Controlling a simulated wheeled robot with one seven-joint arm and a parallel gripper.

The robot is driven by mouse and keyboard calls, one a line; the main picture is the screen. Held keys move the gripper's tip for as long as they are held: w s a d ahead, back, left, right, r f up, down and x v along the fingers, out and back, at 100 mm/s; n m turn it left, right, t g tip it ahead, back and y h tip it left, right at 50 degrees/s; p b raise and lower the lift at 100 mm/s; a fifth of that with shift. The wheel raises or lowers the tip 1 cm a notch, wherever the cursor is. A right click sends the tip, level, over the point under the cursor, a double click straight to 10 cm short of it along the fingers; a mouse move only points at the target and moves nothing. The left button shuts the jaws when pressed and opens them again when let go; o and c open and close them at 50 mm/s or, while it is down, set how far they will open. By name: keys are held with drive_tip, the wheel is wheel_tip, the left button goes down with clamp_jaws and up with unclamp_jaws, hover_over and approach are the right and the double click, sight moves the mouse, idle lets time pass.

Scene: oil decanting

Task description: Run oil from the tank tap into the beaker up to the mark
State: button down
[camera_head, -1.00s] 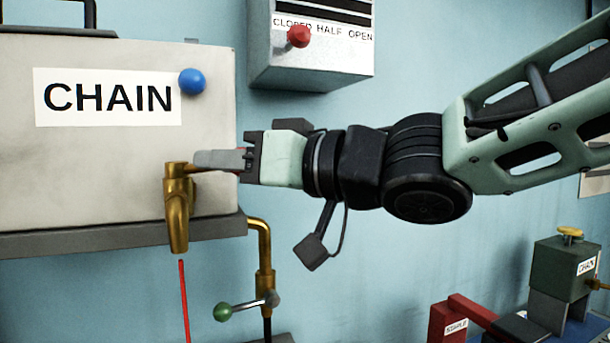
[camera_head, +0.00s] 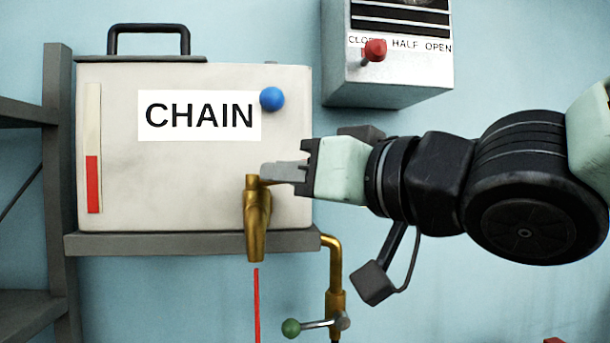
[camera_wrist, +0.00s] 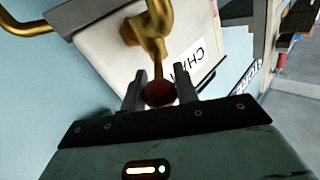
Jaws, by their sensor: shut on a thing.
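The tank (camera_head: 200,190) is a pale box labelled CHAIN on a grey shelf. Its brass tap (camera_head: 257,220) hangs at the front right, and it also shows in the wrist view (camera_wrist: 152,40). A thin red stream of oil (camera_head: 257,305) falls from the spout and leaves the picture at the bottom. My gripper (camera_head: 283,173) reaches in from the right. In the wrist view its fingers (camera_wrist: 162,90) are shut on the tap's dark red handle knob (camera_wrist: 159,94). The beaker is out of view below.
A level gauge (camera_head: 93,150) on the tank is red in its lower part. A blue ball (camera_head: 272,99) sits near the label. A wall box (camera_head: 385,85) marked CLOSED HALF OPEN has a red knob. A brass pipe (camera_head: 335,270) with a green-knobbed valve lever (camera_head: 291,328) stands right of the tap.

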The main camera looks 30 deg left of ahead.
drive_tip(key=shift+s+a+r, duration=0.1)
drive_tip(key=shift+s+a, duration=0.05)
drive_tip(key=shift+s, duration=0.15)
drive_tip(key=c, duration=1.3)
unclamp_jaws()
drive_tip(key=shift+c, duration=0.2)
drive_tip(key=shift+w, duration=0.15)
drive_tip(key=shift+d, duration=0.35)
drive_tip(key=s+d, duration=0.3)
drive_tip(key=d, duration=1.3)
drive_tip(key=shift+s+d+p, duration=0.2)
drive_tip(key=shift+p, duration=0.15)
